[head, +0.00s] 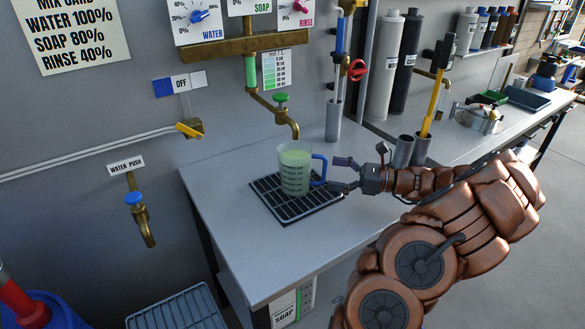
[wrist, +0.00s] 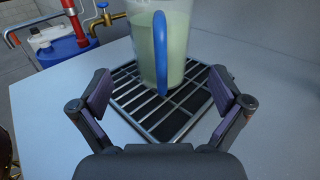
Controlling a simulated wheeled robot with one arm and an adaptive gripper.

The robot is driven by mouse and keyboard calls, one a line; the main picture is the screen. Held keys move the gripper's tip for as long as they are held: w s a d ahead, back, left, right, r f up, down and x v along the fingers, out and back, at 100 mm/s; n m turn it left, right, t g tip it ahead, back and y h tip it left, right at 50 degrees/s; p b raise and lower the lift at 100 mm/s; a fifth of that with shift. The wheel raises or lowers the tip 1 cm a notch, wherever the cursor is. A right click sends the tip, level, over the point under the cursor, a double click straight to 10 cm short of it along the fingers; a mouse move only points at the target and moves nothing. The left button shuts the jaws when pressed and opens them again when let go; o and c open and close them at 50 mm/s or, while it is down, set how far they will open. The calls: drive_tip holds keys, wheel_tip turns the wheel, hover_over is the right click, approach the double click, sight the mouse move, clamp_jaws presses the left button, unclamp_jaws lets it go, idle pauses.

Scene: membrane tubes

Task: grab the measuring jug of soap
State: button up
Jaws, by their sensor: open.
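The measuring jug of soap (head: 295,171) is clear, with pale green liquid and a blue handle on its right side. It stands upright on a black drip grate (head: 264,190) under the brass soap tap (head: 288,120). My gripper (head: 341,174) is open just right of the jug, at the height of its handle. In the wrist view the jug (wrist: 178,50) is straight ahead, with its blue handle (wrist: 160,50) facing me. My gripper (wrist: 163,100) has its two fingers spread wide to either side of the handle, with nothing between the pads.
The grey bench top (head: 240,225) is clear around the grate. Grey upright tubes (head: 404,150) and a yellow-handled tool (head: 433,105) stand behind my arm. A blue-handled water tap (head: 138,212) is on the wall at left.

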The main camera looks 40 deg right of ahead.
sight(305, 166)
drive_tip(key=shift+r+p+x, duration=0.15)
drive_tip(key=shift+p+x, duration=0.2)
drive_tip(key=shift+x, duration=1.65)
drive_tip(key=shift+r+p+x, duration=0.15)
drive_tip(key=shift+p+x, duration=0.15)
drive_tip(key=shift+x, duration=1.7)
drive_tip(key=shift+d, duration=0.1)
drive_tip(key=c, duration=1.6)
drive_tip(key=shift+o, duration=0.2)
drive_tip(key=shift+r, duration=0.15)
